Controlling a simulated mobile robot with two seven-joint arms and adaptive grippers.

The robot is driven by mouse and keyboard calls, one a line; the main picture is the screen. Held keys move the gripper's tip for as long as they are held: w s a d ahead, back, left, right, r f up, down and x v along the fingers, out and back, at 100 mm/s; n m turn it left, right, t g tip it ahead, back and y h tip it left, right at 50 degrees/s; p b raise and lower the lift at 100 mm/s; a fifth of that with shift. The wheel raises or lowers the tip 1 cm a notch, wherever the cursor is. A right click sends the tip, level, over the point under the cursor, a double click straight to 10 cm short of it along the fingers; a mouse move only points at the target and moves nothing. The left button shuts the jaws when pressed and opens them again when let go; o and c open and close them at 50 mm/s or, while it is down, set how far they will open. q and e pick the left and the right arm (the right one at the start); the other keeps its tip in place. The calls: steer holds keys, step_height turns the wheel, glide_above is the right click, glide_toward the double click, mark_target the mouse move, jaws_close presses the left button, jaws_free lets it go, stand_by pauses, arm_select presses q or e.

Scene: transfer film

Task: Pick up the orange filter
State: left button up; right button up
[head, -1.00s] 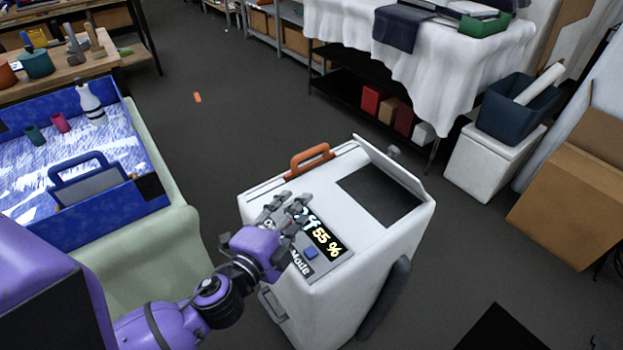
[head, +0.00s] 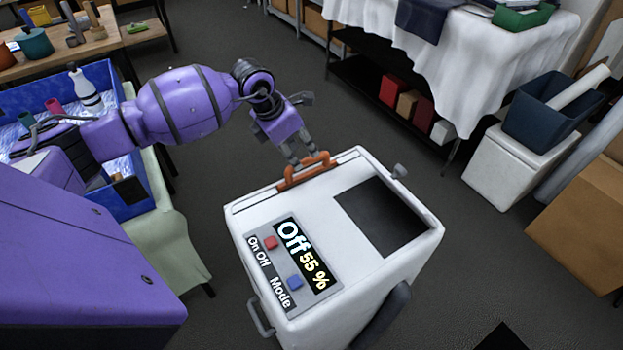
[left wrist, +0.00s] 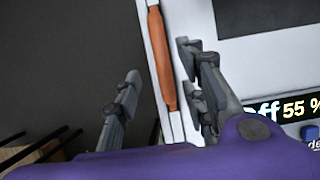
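The orange filter (head: 306,172) shows as an orange handle-shaped piece in a slot along the far edge of the white machine (head: 268,215). My left gripper (head: 302,159) is at the filter, its fingers pointing down to it. In the left wrist view the orange filter (left wrist: 161,60) lies between the two spread fingers of the left gripper (left wrist: 160,64), with a gap visible on each side. Whether a finger touches it cannot be told. The machine's display reads "Off 55 %". My right gripper is not in view.
A blue bin (head: 135,200) stands on a pale-green covered table (head: 175,235) at the left, partly behind my arm. A white-draped table (head: 450,70) stands at the back. A white box (head: 510,172) with a dark bin stands at the right. Grey floor surrounds the machine.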

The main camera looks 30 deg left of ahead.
mark_target(306, 160)
arm_select(q)
steer(key=shift+x, duration=1.05)
steer(key=x, duration=0.3)
steer(key=shift+w+d+f, duration=0.15)
steer(key=shift+d+f, duration=0.15)
steer(key=shift+w+f, duration=0.1)
steer(key=shift+f, duration=0.2)
steer(key=c, duration=1)
jaws_close()
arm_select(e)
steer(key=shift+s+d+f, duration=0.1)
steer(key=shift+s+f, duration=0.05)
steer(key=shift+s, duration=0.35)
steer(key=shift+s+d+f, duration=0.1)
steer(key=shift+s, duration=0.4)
